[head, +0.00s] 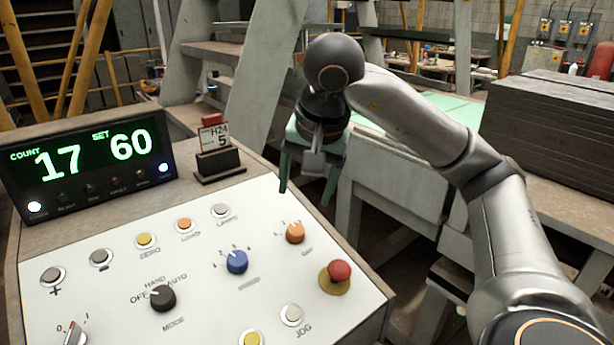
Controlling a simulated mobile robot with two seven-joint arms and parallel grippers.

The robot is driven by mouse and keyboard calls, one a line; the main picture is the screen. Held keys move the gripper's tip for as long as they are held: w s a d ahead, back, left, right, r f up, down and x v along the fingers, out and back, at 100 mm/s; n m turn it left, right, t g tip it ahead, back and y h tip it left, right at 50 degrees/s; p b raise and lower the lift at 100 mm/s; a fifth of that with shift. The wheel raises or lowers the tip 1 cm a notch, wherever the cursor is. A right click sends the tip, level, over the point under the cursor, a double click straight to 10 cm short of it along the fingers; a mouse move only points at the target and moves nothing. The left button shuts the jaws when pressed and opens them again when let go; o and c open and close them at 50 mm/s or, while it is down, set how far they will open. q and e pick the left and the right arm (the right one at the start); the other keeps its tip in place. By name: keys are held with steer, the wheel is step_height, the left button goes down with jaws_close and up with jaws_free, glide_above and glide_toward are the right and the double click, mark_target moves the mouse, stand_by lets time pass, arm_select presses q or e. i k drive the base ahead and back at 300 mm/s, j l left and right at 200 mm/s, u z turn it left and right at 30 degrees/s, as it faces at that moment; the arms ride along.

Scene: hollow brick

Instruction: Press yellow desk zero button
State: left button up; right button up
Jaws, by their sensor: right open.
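The yellow ZERO button (147,240) sits in the upper row of the white desk panel (200,290), left of the orange LOAD button (184,225). Nothing covers it. A second yellow button (251,339) is cut by the bottom edge of the view. My right gripper (306,195) is open and empty, fingers pointing down, beyond the panel's upper right edge. It is well to the right of the ZERO button and apart from it. My left gripper is not in view.
A display (90,165) reads COUNT 17, SET 60. A small card stand (218,165) stands behind the panel. A blue knob (237,262), an orange knob (295,232), a black MODE knob (162,298) and a red mushroom button (339,271) rise from the panel. Dark stacked slabs (560,130) are at right.

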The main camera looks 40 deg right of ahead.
mark_target(143, 239)
steer(key=k+j, duration=0.35)
steer(key=j, duration=0.15)
steer(key=k+j, duration=0.4)
steer(key=j, duration=0.1)
